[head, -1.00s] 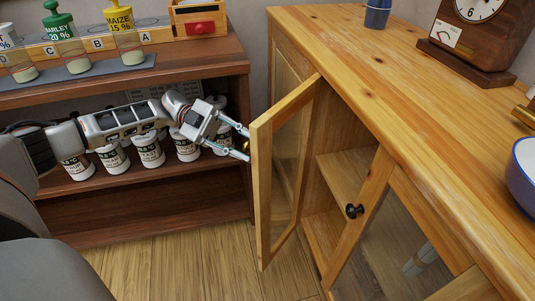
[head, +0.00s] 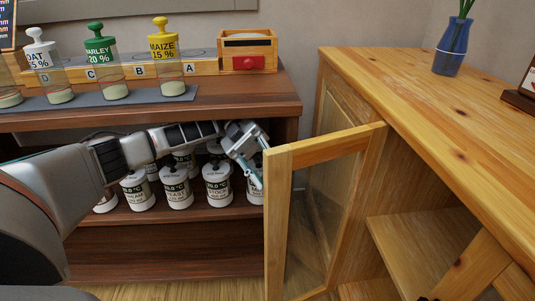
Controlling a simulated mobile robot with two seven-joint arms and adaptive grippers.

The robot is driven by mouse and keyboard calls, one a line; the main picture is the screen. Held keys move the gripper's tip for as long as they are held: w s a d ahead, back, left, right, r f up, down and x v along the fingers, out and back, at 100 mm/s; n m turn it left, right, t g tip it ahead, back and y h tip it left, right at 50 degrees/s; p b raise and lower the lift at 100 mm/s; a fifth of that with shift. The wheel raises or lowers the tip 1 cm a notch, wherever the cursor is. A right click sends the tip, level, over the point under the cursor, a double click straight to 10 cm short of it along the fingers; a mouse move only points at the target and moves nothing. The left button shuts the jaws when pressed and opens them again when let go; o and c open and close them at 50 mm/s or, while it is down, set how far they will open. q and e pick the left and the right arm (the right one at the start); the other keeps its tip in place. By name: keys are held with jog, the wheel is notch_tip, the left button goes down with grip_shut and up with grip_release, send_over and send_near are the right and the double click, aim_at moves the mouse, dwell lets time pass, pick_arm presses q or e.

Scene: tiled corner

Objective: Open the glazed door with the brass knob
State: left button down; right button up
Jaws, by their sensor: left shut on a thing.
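The glazed door (head: 276,225) of the pine cabinet stands open, its wooden frame around a clear pane (head: 322,215). My left arm reaches in from the left, and my left gripper (head: 258,178) is at the door's free edge, on its outer face. It is shut on the brass knob, which the door frame hides now. The fingertips are partly hidden too. The cabinet's opening shows a bare shelf (head: 425,240) to the right of the door.
A dark wooden shelf unit (head: 190,118) stands behind my left arm, with several white labelled jars (head: 178,190) close to the arm. Glass dispensers stand on its top beside a small wooden box (head: 248,52). A blue vase (head: 452,48) stands on the cabinet top.

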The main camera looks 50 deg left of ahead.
dwell(0.4)
pick_arm(q)
jog(key=c, duration=1.7)
grip_release()
